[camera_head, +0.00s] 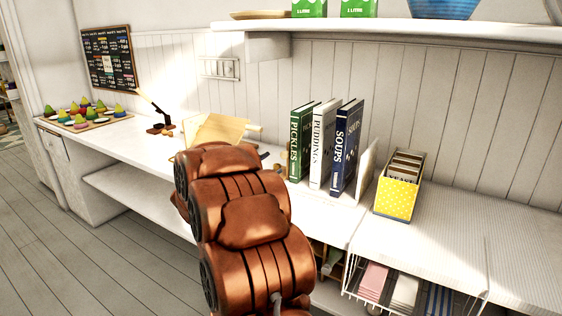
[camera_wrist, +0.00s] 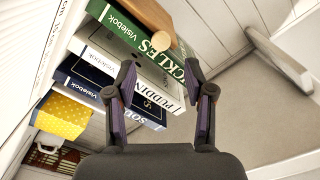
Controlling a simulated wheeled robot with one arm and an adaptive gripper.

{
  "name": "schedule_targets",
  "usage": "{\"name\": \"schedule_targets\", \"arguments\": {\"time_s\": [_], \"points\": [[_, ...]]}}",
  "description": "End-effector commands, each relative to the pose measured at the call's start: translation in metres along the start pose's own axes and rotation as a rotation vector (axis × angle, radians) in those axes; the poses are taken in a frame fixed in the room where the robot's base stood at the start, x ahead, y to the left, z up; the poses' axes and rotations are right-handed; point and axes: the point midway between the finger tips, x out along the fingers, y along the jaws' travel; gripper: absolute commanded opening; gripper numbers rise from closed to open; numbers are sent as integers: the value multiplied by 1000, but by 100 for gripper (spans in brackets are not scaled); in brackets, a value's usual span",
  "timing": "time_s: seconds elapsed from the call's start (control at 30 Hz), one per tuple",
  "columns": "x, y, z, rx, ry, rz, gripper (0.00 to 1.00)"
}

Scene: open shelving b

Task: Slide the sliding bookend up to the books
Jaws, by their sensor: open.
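Three books stand upright in a row on the white counter: green PICKLES (camera_head: 300,143), white PUDDINGS (camera_head: 322,146) and blue SOUPS (camera_head: 346,150). A brown block with a pale round knob (camera_wrist: 161,41), apparently the sliding bookend (camera_wrist: 148,14), is beside PICKLES at the top of the wrist view. I cannot tell whether it touches the book. A white upright panel (camera_head: 367,166) stands right of SOUPS. My gripper (camera_wrist: 161,70) is open and empty, its fingers over the book row with the knob just beyond the tips. My arm hides the gripper in the head view.
A yellow dotted box (camera_head: 395,200) of cards stands right of the books. A tan sloped board (camera_head: 218,130) is behind my arm. A shelf (camera_head: 420,32) with green cartons overhangs the counter. A tray of colourful items (camera_head: 85,118) lies far left.

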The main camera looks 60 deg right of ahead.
Motion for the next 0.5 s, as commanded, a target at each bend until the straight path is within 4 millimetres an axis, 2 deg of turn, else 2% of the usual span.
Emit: {"name": "schedule_targets", "arguments": {"time_s": [0.5], "points": [[62,-1,0,1,-2,-2,53]]}}
